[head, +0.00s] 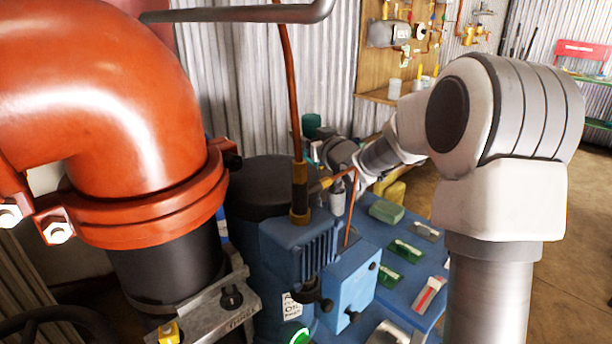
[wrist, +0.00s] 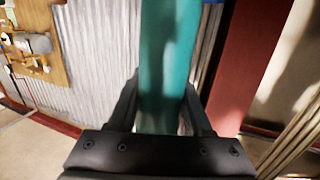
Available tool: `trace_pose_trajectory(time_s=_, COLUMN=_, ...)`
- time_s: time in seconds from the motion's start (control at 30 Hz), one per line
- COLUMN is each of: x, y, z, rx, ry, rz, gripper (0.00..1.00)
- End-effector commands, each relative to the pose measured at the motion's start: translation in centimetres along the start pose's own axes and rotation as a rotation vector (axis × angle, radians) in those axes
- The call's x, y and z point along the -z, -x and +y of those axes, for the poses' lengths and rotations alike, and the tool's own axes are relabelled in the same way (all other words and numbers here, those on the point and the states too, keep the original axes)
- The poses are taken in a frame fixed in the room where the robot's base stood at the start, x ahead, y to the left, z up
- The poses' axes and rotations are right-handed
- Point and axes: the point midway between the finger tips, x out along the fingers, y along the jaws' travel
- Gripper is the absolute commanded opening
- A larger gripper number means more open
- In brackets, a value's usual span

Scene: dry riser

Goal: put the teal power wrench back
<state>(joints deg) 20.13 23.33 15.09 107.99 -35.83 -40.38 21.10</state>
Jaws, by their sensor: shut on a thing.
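The teal power wrench (wrist: 168,60) fills the upper middle of the wrist view, its teal body standing between the fingers. My gripper (wrist: 162,105) is shut on it. In the head view a small teal piece (head: 311,125), which looks like part of the wrench, shows behind the blue pump unit, near the far end of my arm. The fingers are mostly hidden there by the pump and my arm. The wrench's lower end is hidden by my gripper.
A blue bench top (head: 398,268) holds several green and grey tools. A blue oil pump (head: 300,250) with a copper pipe stands in front of my gripper. A large orange pipe elbow (head: 110,100) blocks the left. Open floor (head: 575,220) lies right.

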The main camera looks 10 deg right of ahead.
Motion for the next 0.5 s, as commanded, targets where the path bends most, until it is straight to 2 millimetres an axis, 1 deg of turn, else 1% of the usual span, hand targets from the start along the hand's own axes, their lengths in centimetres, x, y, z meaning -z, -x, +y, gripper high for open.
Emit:
trace_pose_trajectory(time_s=0.03, x=-0.7, y=-0.1, z=0.0, rx=0.000, ry=0.000, rz=0.003, gripper=0.00)
trace_pose_trajectory(time_s=0.17, x=-1.6, y=-0.1, z=0.0, rx=0.000, ry=0.001, rz=0.005, gripper=0.00)
trace_pose_trajectory(time_s=0.4, x=-5.4, y=-0.4, z=-0.1, rx=0.001, ry=-0.001, rz=0.003, gripper=0.00)
trace_pose_trajectory(time_s=0.5, x=-5.9, y=-0.4, z=-0.1, rx=0.001, ry=0.002, rz=0.006, gripper=0.00)
